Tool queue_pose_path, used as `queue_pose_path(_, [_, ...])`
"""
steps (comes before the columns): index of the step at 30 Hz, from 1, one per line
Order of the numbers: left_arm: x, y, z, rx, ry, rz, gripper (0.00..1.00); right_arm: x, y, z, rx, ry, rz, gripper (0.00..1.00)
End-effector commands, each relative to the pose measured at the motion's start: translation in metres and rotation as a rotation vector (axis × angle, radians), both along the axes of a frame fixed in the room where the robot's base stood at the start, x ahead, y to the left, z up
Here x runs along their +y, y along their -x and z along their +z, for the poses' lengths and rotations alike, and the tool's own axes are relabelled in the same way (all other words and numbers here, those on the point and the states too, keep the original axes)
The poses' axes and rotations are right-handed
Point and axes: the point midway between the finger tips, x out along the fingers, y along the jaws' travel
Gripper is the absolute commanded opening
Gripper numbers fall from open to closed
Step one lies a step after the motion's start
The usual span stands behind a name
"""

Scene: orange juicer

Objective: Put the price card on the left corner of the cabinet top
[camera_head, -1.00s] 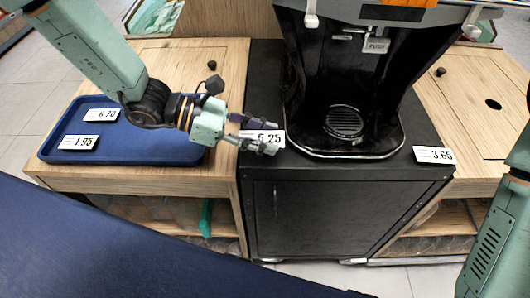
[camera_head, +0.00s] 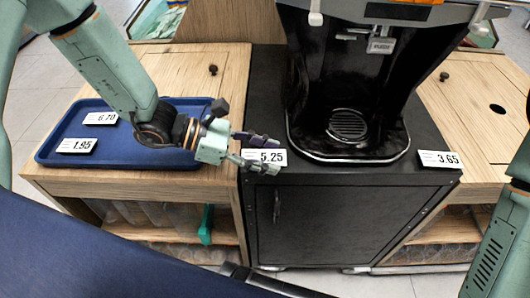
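The price card marked 5.25 (camera_head: 266,157) is a small white card at the left front corner of the black cabinet top (camera_head: 262,105). Its face is towards me. My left gripper (camera_head: 263,153) reaches in from the left, with one dark finger behind the card and a grey finger along its lower edge. The fingers stand apart around the card; I cannot tell whether they press on it. I also cannot tell whether the card rests fully on the top. My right arm is at the right edge; its gripper is out of view.
A black juicer (camera_head: 347,125) stands on the cabinet. A 3.65 card (camera_head: 439,159) is at the right front corner. A blue tray (camera_head: 62,133) on the left wooden counter holds the 6.70 card (camera_head: 101,118) and 1.95 card (camera_head: 77,146).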

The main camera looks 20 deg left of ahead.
Motion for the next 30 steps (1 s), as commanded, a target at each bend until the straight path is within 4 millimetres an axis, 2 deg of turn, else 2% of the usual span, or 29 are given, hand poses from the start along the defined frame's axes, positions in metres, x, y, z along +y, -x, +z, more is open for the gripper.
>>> queue_pose_path(3, [0.000, 0.000, 0.000, 0.000, -0.001, 0.001, 0.62, 0.000, 0.000, 0.000, 0.000, 0.000, 0.000, 0.40])
queue_pose_path(16, [0.000, 0.000, 0.006, 0.000, 0.000, 0.001, 0.62, 0.000, 0.000, 0.007, 0.000, 0.000, 0.000, 0.40])
queue_pose_path(30, [0.051, 0.014, 0.030, -0.002, 0.004, 0.006, 0.62, 0.000, 0.000, 0.037, 0.000, 0.000, 0.000, 0.40])
